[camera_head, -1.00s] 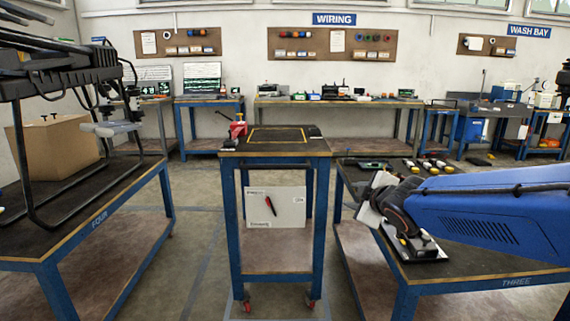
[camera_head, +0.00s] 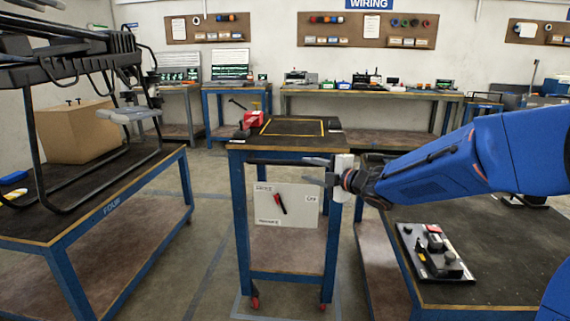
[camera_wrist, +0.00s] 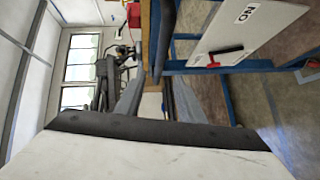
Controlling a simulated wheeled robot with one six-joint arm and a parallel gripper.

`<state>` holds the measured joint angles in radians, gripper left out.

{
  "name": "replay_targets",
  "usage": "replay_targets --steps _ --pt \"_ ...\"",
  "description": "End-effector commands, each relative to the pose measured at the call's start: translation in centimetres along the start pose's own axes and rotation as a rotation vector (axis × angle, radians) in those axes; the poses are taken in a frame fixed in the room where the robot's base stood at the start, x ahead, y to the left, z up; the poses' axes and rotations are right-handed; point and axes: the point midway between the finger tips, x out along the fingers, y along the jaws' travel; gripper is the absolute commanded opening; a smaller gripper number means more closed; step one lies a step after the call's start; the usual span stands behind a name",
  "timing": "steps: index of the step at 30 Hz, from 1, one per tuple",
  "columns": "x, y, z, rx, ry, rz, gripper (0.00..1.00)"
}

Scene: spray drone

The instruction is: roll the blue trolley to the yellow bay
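The blue trolley (camera_head: 240,222) stands upright in the middle of the head view, with a dark top and red castors. A dark bar (camera_head: 275,161) runs along its near top edge. My gripper (camera_head: 317,171) is at the right end of this bar. In the wrist view, my gripper (camera_wrist: 158,100) has its two grey fingers apart, with the bar (camera_wrist: 166,40) showing between them; I cannot tell whether they touch it. I see no yellow floor bay.
Bench FOUR (camera_head: 70,240) stands left, carrying a black frame and a cardboard box (camera_head: 75,132). Bench THREE (camera_head: 500,260) stands close right with a small control box (camera_head: 436,252). A red tool (camera_head: 254,118) sits on the trolley. Floor (camera_head: 205,215) is free left of it.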

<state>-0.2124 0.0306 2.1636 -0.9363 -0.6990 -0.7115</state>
Motion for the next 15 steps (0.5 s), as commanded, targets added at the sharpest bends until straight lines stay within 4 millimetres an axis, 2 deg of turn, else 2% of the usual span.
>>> replay_targets --steps 3,15 --pt "2.2 -0.1 -0.1 0.001 0.001 -0.002 0.35" --pt "9.2 -0.1 0.0 0.002 0.0 -0.002 0.35"
